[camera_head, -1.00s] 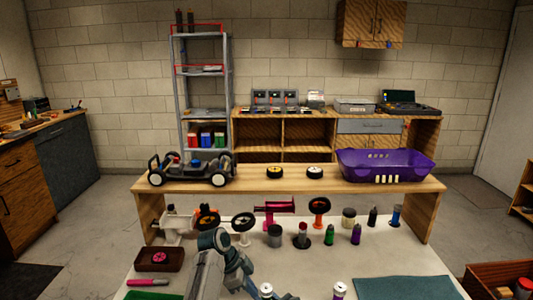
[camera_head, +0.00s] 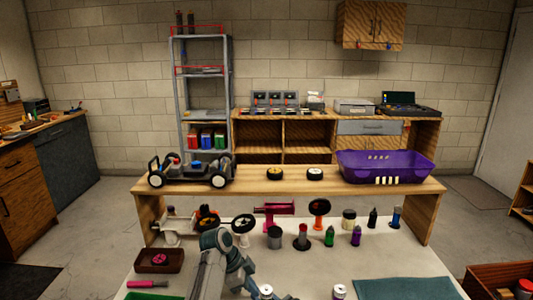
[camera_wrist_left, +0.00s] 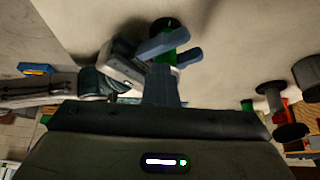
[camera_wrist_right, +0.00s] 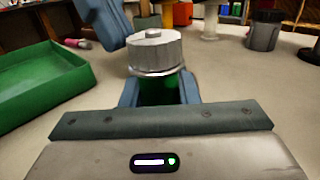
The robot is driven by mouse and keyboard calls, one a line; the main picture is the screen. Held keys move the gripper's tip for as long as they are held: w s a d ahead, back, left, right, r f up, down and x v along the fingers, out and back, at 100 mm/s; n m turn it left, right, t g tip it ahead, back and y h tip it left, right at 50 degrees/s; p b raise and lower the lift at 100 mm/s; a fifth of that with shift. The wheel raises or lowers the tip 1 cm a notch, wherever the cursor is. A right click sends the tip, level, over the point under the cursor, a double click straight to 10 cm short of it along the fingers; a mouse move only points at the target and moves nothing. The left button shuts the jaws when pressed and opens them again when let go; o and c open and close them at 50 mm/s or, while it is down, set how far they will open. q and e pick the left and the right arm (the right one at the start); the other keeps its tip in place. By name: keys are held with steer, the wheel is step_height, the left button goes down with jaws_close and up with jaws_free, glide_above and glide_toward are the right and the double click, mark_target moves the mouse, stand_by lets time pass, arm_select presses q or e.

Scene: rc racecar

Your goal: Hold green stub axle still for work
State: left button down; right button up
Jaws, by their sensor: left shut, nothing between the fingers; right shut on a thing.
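The green stub axle (camera_wrist_right: 158,91) stands between my right gripper's fingers (camera_wrist_right: 160,98) in the right wrist view, with a knurled silver cap (camera_wrist_right: 154,52) on top. My right gripper is shut on its green body. In the left wrist view, green parts of the axle (camera_wrist_left: 165,58) show between the blue right fingers. My left gripper (camera_wrist_left: 162,88) is shut and empty close beside them. Its blue finger also shows at the upper left of the right wrist view (camera_wrist_right: 101,20), near the cap. In the head view, my arm (camera_head: 215,262) hides the axle.
A green tray (camera_wrist_right: 45,90) lies left of the axle in the right wrist view. In the head view, wheels, bottles and pots stand behind my arm, including a grey pot (camera_head: 275,238). A teal mat (camera_head: 405,288) lies at the right. A raised wooden shelf (camera_head: 290,187) carries the car chassis (camera_head: 190,172) and purple basket (camera_head: 385,165).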

arm_select(q)
steer(key=shift+w, duration=0.65)
steer(key=shift+w+d, duration=0.15)
steer(key=shift+w, duration=0.2)
stand_by(0.3)
step_height(320, 180, up, 6)
steer(key=shift+a, duration=0.45)
